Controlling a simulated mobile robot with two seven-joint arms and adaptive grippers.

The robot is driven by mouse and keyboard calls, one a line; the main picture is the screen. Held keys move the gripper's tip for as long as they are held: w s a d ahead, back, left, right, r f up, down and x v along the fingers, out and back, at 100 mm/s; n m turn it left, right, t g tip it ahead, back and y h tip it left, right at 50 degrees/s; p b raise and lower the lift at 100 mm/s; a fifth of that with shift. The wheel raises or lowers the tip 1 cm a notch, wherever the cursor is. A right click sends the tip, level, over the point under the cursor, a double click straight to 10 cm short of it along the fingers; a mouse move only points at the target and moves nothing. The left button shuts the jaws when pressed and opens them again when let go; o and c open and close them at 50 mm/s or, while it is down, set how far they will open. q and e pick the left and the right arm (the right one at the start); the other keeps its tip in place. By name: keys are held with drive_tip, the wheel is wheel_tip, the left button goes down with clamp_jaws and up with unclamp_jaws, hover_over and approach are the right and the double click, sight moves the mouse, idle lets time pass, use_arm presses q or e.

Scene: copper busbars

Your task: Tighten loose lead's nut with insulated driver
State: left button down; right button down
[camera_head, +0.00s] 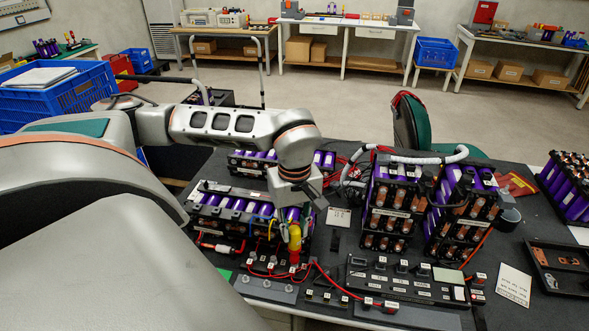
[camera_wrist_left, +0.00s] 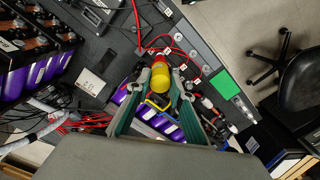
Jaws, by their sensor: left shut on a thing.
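My left gripper (camera_head: 293,213) points down over the front of the near battery pack (camera_head: 222,204). It is shut on the yellow and red insulated driver (camera_head: 295,236), which stands roughly upright. In the left wrist view, my gripper (camera_wrist_left: 159,88) has the driver (camera_wrist_left: 160,74) between its fingers. The driver's red lower end is close to the numbered terminals and red leads (camera_head: 318,272) in front of the pack. The driver's tip and the nut under it are hidden or too small to make out. I cannot tell which lead is loose. My right gripper is not in view.
Tall busbar-linked battery stacks (camera_head: 393,205) with a white cable stand right of my arm. A black tool tray (camera_head: 405,282) and a parts tray (camera_head: 560,268) lie farther right. A small printed card (camera_head: 339,217) lies between pack and stacks. A green patch (camera_wrist_left: 229,83) marks the bench edge.

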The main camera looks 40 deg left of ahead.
use_arm(q)
drive_tip(key=n, duration=0.3)
drive_tip(key=shift+f+b, duration=0.1)
drive_tip(key=shift+b, duration=0.2)
drive_tip(key=n, duration=0.3)
drive_tip(key=shift+n+b, duration=0.3)
drive_tip(key=shift+n, duration=0.1)
drive_tip(key=n, duration=0.2)
drive_tip(key=shift+n, duration=0.4)
drive_tip(key=n+b, duration=0.1)
drive_tip(key=n, duration=0.3)
drive_tip(key=shift+n, duration=0.4)
drive_tip(key=n+b, duration=0.1)
drive_tip(key=n, duration=0.5)
drive_tip(key=n+b, duration=0.1)
drive_tip(key=n, duration=0.6)
